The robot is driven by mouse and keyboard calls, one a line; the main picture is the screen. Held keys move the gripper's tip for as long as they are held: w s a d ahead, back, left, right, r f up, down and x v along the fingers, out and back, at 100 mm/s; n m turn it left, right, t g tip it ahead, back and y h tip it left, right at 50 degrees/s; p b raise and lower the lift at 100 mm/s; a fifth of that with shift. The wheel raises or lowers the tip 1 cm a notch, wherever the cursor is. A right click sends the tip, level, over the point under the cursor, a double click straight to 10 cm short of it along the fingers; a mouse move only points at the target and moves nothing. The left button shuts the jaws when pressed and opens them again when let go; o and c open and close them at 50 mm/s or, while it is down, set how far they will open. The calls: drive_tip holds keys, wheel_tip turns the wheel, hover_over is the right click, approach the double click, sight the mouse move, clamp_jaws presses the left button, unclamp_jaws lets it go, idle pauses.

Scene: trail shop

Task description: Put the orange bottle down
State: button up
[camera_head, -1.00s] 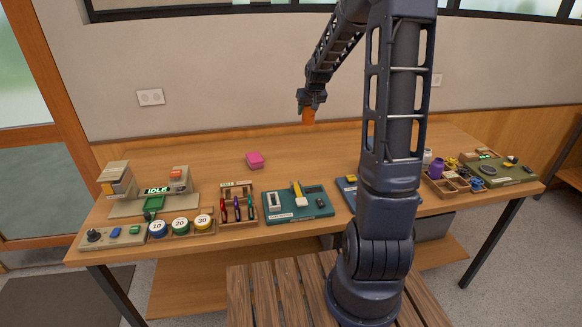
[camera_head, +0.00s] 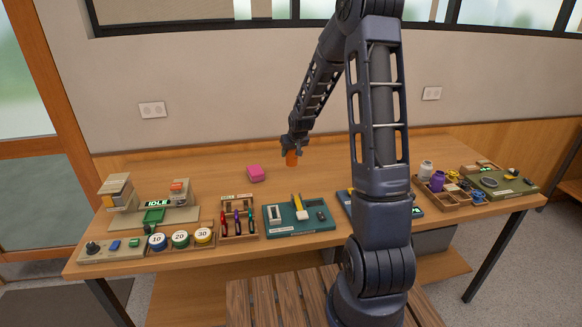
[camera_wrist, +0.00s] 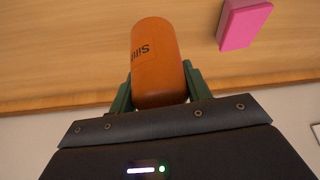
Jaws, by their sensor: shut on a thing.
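The orange bottle (camera_head: 292,159) is held below my gripper (camera_head: 292,146), over the back part of the wooden table. In the wrist view the orange bottle (camera_wrist: 155,62) lies between the two green fingers of my gripper (camera_wrist: 157,85), which are shut on it. Part of a dark label shows on its side. I cannot tell whether its base touches the table top (camera_head: 200,170) or is a little above it.
A pink block (camera_head: 255,173) lies left of the bottle; it also shows in the wrist view (camera_wrist: 244,24). Along the front edge stand a teal board (camera_head: 285,217), a pen rack (camera_head: 238,220) and numbered discs (camera_head: 180,239). A wooden tray with jars (camera_head: 450,190) is at right.

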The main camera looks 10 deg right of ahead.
sight(291, 165)
drive_tip(key=shift+f, duration=3.6)
drive_tip(key=o, duration=1.1)
drive_tip(key=shift+f, duration=0.1)
drive_tip(key=v, duration=1.2)
drive_tip(key=shift+s+r, duration=0.15)
drive_tip(key=shift+r, duration=0.2)
drive_tip(key=s+d+r, duration=0.1)
drive_tip(key=s+r, duration=0.5)
drive_tip(key=s, duration=0.6)
drive_tip(key=s+d+r+m, duration=0.1)
drive_tip(key=s+d+r, duration=0.1)
drive_tip(key=s+r, duration=0.5)
drive_tip(key=s+d+r+m+g+h, duration=0.1)
drive_tip(key=s+r, duration=0.6)
drive_tip(key=s, duration=1)
drive_tip(key=shift+d, duration=0.75)
